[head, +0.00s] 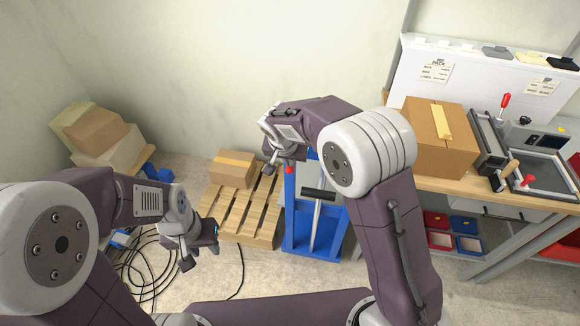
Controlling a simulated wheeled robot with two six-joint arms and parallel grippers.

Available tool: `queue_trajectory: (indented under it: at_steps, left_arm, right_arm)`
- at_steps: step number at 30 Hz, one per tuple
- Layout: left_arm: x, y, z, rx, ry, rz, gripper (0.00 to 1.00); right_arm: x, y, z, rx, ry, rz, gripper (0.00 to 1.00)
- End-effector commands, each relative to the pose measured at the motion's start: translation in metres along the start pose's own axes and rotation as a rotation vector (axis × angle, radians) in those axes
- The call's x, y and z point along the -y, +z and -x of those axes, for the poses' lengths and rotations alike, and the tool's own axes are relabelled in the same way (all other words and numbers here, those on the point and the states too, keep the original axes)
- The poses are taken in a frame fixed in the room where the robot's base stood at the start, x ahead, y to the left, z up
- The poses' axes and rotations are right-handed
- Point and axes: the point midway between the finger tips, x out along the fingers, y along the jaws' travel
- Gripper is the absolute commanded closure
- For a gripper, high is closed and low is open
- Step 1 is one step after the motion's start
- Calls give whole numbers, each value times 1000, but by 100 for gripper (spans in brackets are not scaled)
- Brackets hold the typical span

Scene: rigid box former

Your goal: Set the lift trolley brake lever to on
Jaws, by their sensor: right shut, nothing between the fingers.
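The blue lift trolley (290,215) stands on the floor in the middle of the head view, with a black-topped push handle (319,194). A small red knob (289,170) shows at its upper left and looks like the end of the brake lever; the rest of the lever is hidden or too small to tell. My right gripper (286,160) is shut and empty, right above or beside the red knob; I cannot tell whether they touch. My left gripper (211,247) hangs left of the trolley, away from it, and its jaws are not clear.
A wooden pallet (239,213) with a carton (233,169) stands left of the trolley. Black cables (140,275) lie on the floor at left. At right is a workbench (445,187) with a large carton (432,137) and a sealing machine (545,160).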

Motion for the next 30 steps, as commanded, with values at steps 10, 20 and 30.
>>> queue_trajectory:
  at_steps: [10, 20, 30]
  left_arm:
    - [2, 11, -107, 0, 0, 0, 64]
    - [3, 16, -151, 0, 0, 0, 64]
    - [3, 16, -150, 0, 0, 0, 64]
  right_arm:
    - [1, 17, -26, -167, -3, 1, 100]
    - [0, 19, -28, -244, -2, -3, 100]
    - [0, 18, -26, -242, -1, -1, 100]
